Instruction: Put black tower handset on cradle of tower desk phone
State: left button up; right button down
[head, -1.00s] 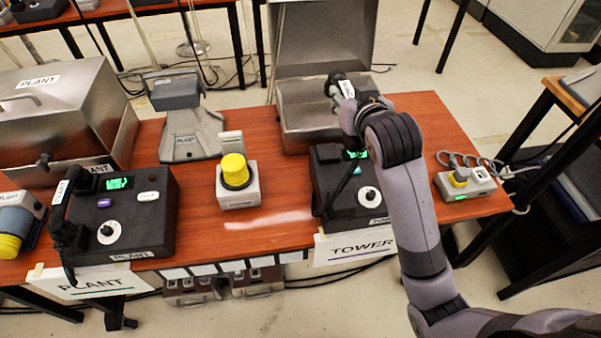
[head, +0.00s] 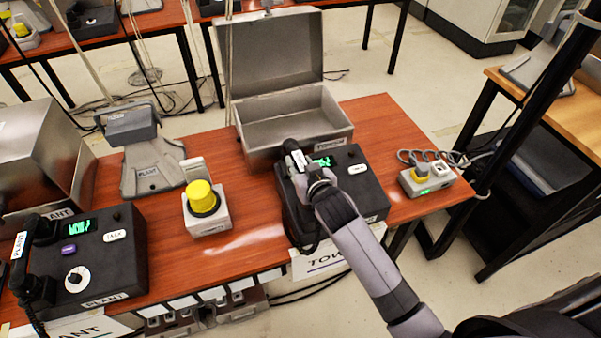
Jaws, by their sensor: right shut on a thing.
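The black tower handset (head: 290,146), with a white label, is over the left side of the black tower desk phone (head: 366,190), where the cradle lies. My right gripper (head: 312,178) is shut on the handset's middle and hides its lower part and the cradle. I cannot tell whether the handset touches the cradle or is slightly above it. The phone's green display and white button show to the right of the gripper. A dark cord hangs at the phone's front left. My left gripper is not in view.
An open metal box (head: 290,115) stands right behind the phone. A yellow-topped button unit (head: 205,208) is to its left, and a grey socket box (head: 428,180) to its right. The plant desk phone (head: 100,255) with its handset is at the left.

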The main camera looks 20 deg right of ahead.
jog(key=shift+f, duration=1.55)
jog(key=shift+f, duration=0.15)
jog(key=c, duration=1.2)
grip_release()
jog(key=b+v, duration=0.1)
jog(key=v, duration=1.1)
jog(key=shift+r, duration=0.2)
